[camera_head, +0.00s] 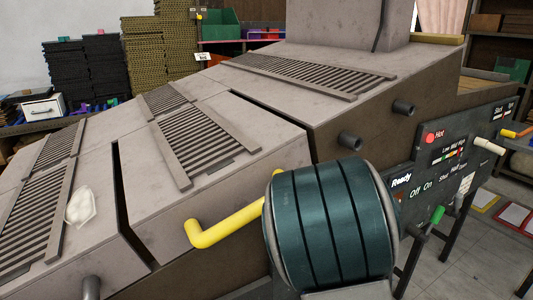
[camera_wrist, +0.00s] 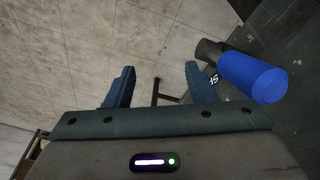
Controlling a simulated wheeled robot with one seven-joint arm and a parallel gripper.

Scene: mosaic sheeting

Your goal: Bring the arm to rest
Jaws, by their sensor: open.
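My gripper (camera_wrist: 160,85) shows in the wrist view, its two dark blue fingers spread apart with nothing between them. Grey floor and a dark bar lie behind the gap. A blue cylindrical handle (camera_wrist: 252,77) on a dark mount is to the right of the right finger, apart from it in the picture. I cannot make out my gripper in the head view.
A large grey machine (camera_head: 250,115) with slatted grilles fills the head view. A yellow bent handle (camera_head: 225,228) sticks out of its front. A control panel (camera_head: 450,160) is at right. A white packet (camera_head: 80,206) lies at left. Shelves stand behind.

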